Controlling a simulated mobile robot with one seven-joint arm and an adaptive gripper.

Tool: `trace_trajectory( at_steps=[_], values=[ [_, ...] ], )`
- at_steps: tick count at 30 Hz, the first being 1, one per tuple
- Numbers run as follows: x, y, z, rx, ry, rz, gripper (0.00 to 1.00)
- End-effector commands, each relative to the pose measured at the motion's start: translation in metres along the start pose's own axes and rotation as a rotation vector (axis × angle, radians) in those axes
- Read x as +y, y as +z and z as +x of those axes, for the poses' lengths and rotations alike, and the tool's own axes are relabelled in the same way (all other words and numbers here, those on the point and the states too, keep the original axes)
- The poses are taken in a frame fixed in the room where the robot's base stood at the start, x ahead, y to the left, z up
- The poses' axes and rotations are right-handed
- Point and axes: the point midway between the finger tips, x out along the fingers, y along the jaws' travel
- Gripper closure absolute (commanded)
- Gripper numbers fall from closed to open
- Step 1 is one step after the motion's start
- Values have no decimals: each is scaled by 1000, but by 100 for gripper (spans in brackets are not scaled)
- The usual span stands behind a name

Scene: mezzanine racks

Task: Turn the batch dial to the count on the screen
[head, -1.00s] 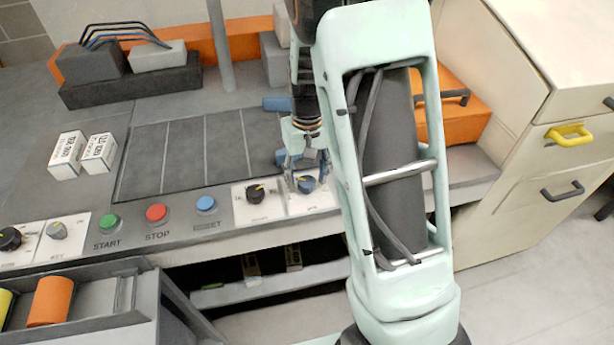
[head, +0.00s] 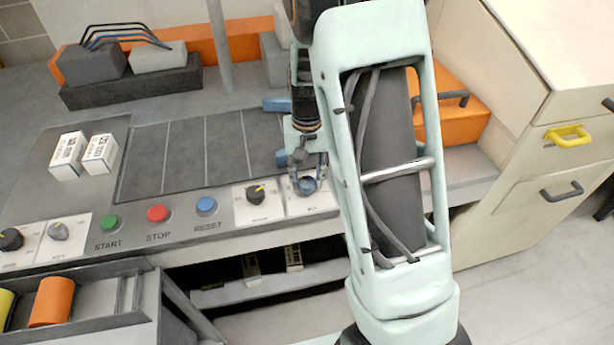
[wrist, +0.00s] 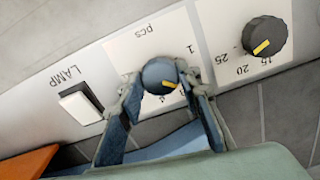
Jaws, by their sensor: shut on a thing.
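My gripper (wrist: 161,88) is shut on this dial, with one finger on each side. In the head view my gripper (head: 306,172) is over the same dial (head: 307,186), at the right end of the panel, and partly hides it. No screen with a count can be made out.
A black dial (wrist: 265,36) with 15, 20 and 25 is close beside the held one. A LAMP switch (wrist: 81,103) is on its other side. Green START (head: 109,223), red STOP (head: 158,213) and blue RESET (head: 206,205) buttons are further left. Two white boxes (head: 100,154) stand behind.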

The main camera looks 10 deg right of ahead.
Motion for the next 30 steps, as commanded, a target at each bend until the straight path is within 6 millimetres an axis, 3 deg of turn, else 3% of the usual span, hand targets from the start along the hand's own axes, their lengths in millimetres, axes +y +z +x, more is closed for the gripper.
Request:
trace_trajectory(
  at_steps=[15,30],
  values=[
    [0,-1,-2,2,0,370,92],
    [0,-2,-1,4,-2,478,92]
  ],
)
